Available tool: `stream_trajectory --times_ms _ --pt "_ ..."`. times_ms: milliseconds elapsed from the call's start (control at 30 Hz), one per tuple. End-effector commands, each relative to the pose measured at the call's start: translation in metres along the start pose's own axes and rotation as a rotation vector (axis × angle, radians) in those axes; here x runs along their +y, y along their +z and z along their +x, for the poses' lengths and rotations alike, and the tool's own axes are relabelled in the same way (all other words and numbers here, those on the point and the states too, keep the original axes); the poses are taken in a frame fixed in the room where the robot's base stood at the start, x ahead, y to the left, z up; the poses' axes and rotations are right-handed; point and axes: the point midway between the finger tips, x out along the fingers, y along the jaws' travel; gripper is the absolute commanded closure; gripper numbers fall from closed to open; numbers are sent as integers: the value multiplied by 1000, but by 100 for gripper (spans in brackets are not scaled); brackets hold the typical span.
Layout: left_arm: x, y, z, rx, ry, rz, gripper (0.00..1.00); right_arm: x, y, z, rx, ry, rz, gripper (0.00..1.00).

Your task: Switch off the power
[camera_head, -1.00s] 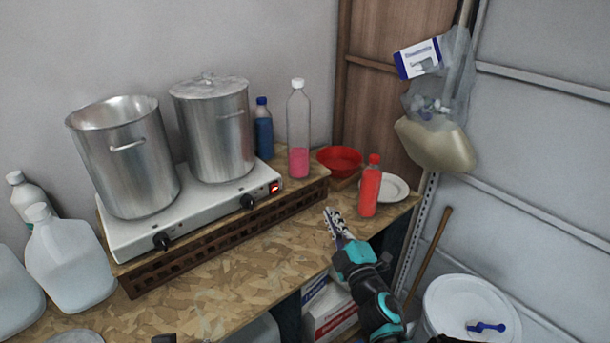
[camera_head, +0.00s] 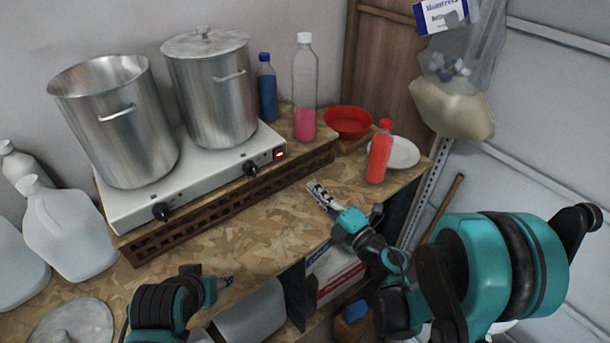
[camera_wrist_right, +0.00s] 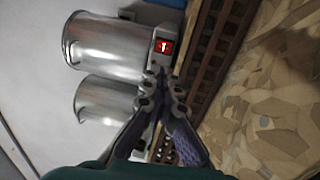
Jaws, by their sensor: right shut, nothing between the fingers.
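The red lit power switch (camera_head: 280,154) is on the front right corner of the white double hot plate (camera_head: 205,180). It also shows in the right wrist view (camera_wrist_right: 164,47), just beyond my fingertips. My right gripper (camera_head: 315,190) is shut and empty, in front of the hot plate and to the lower right of the switch, apart from it. In the right wrist view the closed fingers (camera_wrist_right: 152,80) point toward the switch. My left gripper (camera_head: 226,281) is at the bottom, near the table's front edge; its fingers are small and partly hidden.
Two steel pots, one open (camera_head: 125,125) and one lidded (camera_head: 212,90), stand on the hot plate. A bottle with pink liquid (camera_head: 305,120), a red bowl (camera_head: 348,122) and a red bottle (camera_head: 379,155) stand right of it. The wooden tabletop (camera_head: 270,225) in front is clear.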

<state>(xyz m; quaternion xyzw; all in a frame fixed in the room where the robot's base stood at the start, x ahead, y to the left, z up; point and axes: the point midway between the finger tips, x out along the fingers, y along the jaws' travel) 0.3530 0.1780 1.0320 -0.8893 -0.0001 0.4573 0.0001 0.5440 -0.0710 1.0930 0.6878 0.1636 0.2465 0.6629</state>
Motion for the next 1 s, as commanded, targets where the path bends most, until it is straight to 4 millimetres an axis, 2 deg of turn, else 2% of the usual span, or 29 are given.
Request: stream_trajectory --times_ms 200,400,533,733,1000 --pt "0 -13 -18 0 0 0 48 4 -2 45 4 0 1 100" --pt "0 -9 -12 0 0 0 48 0 -1 86 2 0 1 100" --pt "0 -7 -10 0 0 0 48 -1 -1 107 2 0 1 100" --pt "0 -6 -8 0 0 0 48 0 0 125 0 0 0 100" --pt "0 -6 -8 0 0 0 48 0 0 128 -1 0 0 100"
